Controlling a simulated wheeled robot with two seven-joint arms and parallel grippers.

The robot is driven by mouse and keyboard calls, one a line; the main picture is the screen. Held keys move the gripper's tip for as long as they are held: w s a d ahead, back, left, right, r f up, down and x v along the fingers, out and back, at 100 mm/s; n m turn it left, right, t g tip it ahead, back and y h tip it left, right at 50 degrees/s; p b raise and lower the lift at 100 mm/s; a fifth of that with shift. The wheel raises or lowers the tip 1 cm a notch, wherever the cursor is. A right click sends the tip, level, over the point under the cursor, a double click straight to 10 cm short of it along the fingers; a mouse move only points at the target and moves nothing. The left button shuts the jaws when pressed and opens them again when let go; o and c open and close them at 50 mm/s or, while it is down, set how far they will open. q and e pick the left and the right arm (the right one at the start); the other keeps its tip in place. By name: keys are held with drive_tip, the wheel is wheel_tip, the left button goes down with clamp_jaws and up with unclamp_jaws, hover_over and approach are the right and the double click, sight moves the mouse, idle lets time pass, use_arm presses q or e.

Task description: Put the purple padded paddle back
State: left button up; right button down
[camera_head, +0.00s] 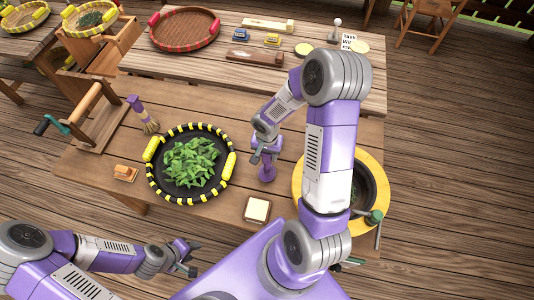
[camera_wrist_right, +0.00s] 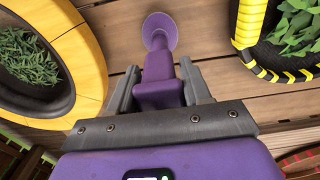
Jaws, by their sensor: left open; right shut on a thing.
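The purple padded paddle (camera_head: 267,173) is in my right gripper (camera_head: 264,153), above the front wooden table between the dark pan and the yellow-rimmed pan. In the right wrist view the paddle (camera_wrist_right: 158,62) points away from the gripper (camera_wrist_right: 160,95), whose fingers are shut on its handle. Its round head is at the far end, near the table boards; I cannot tell whether it touches them. My left gripper (camera_head: 187,258) is open and empty, in front of the table's near edge.
The dark pan (camera_head: 151,183) with yellow-black rim holds green leaves. The yellow-rimmed pan (camera_head: 301,180) stands right, partly behind my right arm. A cream square pad (camera_head: 257,210), a brush (camera_head: 140,112) and a small orange-topped block (camera_head: 125,173) lie nearby. A red-rimmed tray (camera_head: 184,48) is on the back table.

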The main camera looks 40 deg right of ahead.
drive_tip(key=shift+f, duration=0.15)
drive_tip(key=c, duration=0.5)
unclamp_jaws()
drive_tip(key=r, duration=0.7)
drive_tip(key=shift+s+d+r+p, duration=0.15)
drive_tip(key=shift+d+r+p, duration=0.05)
drive_tip(key=shift+d+p, duration=0.15)
drive_tip(key=shift+a, duration=0.1)
